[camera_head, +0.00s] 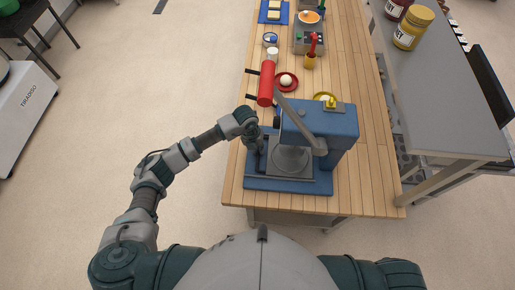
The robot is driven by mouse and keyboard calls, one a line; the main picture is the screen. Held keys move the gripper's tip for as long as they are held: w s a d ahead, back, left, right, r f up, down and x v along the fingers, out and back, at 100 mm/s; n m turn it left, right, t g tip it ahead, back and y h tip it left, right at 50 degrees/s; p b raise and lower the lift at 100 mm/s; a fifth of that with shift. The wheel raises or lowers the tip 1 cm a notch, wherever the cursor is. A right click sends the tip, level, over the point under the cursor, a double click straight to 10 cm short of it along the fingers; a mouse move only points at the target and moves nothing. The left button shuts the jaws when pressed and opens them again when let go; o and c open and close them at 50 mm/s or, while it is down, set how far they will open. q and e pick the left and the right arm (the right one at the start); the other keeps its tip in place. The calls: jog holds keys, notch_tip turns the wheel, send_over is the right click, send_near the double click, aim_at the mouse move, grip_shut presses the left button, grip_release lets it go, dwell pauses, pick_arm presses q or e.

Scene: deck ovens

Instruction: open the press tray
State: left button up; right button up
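The blue press (335,128) stands near the front end of the wooden table. A grey lever arm (299,118) slants across its top. Its low blue base (290,186) bears a grey tray-like part with a round plate (290,160), partly hidden under the press head. My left gripper (260,150) points down at the left edge of this tray area, by the base. Its fingers are small and dark here, so I cannot tell whether they are open, or whether they touch the tray. My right gripper is not in view.
A red cylinder (266,84) and a red plate with a pale ball (286,81) sit behind the press. A yellow item (325,97) is just behind it. A grey counter with jars (413,28) stands at the right.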

pick_arm(q)
jog(key=shift+a, duration=0.1)
grip_shut()
jog(key=a+b, duration=0.1)
jog(key=a, duration=1.6)
jog(key=shift+w, duration=0.3)
jog(key=shift+d, duration=0.1)
jog(key=o, duration=0.7)
grip_release()
jog(key=r, duration=0.4)
jog(key=a+r, duration=0.1)
jog(key=r, duration=0.2)
jog(key=a+r, duration=0.1)
jog(key=r, duration=0.3)
jog(key=shift+w+a+r, duration=0.1)
jog(key=shift+a+r, duration=0.15)
jog(key=shift+r, duration=0.05)
